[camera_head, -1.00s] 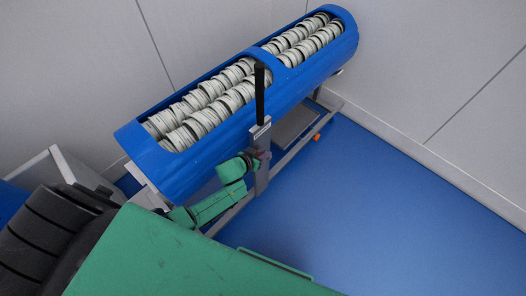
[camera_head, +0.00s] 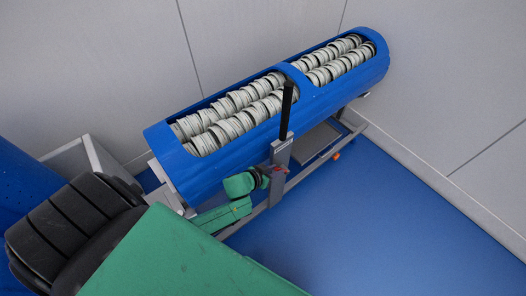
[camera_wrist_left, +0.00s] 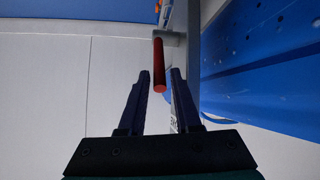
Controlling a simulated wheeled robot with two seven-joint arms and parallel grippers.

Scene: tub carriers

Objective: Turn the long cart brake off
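The long cart is a blue trough (camera_head: 220,165) on a grey metal frame, filled with two rows of pale ring-shaped pieces. A grey post (camera_head: 279,172) stands at its near side, with an upright black handle (camera_head: 287,110) on top. My left gripper (camera_head: 275,176) is at this post, below the black handle; its fingers are small and partly hidden there. In the left wrist view, my left gripper (camera_wrist_left: 160,78) is open. A short red bar (camera_wrist_left: 159,65) with a round end shows between and just beyond the fingertips, not clasped. My right gripper is not in view.
Grey walls (camera_head: 270,30) stand behind and right of the cart. The blue floor (camera_head: 400,225) is clear at the right. A grey frame (camera_head: 95,155) and another blue body (camera_head: 25,200) stand at the left, close to the cart.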

